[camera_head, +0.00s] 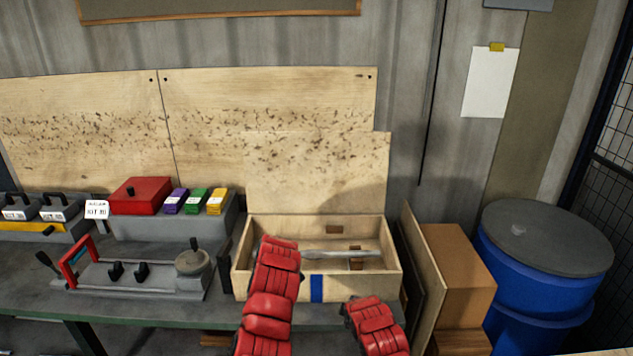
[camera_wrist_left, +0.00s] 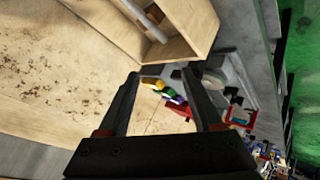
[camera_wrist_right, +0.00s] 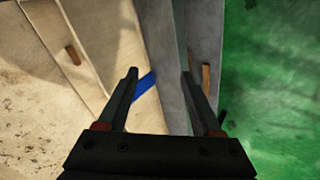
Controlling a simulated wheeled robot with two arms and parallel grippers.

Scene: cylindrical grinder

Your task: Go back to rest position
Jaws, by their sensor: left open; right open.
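My left gripper (camera_wrist_left: 160,74) is open in the left wrist view, with nothing between its fingers. In the head view my red left arm stands in front of the open wooden box (camera_head: 350,286), and its fingers are hidden. My right gripper (camera_wrist_right: 160,73) is open and empty in the right wrist view, facing the blue-striped front of the box (camera_wrist_right: 93,50). In the head view my right arm is low, in front of the bench edge. A grey metal shaft (camera_head: 320,255) lies in the box, apart from both grippers; it also shows in the left wrist view (camera_wrist_left: 146,20).
The bench holds a fixture with a red handle (camera_head: 75,256), a red box (camera_head: 139,196) and purple, green and yellow blocks (camera_head: 196,201). Right of the wooden box are a leaning board (camera_head: 422,265), a brown carton (camera_head: 462,275) and a blue drum (camera_head: 530,290).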

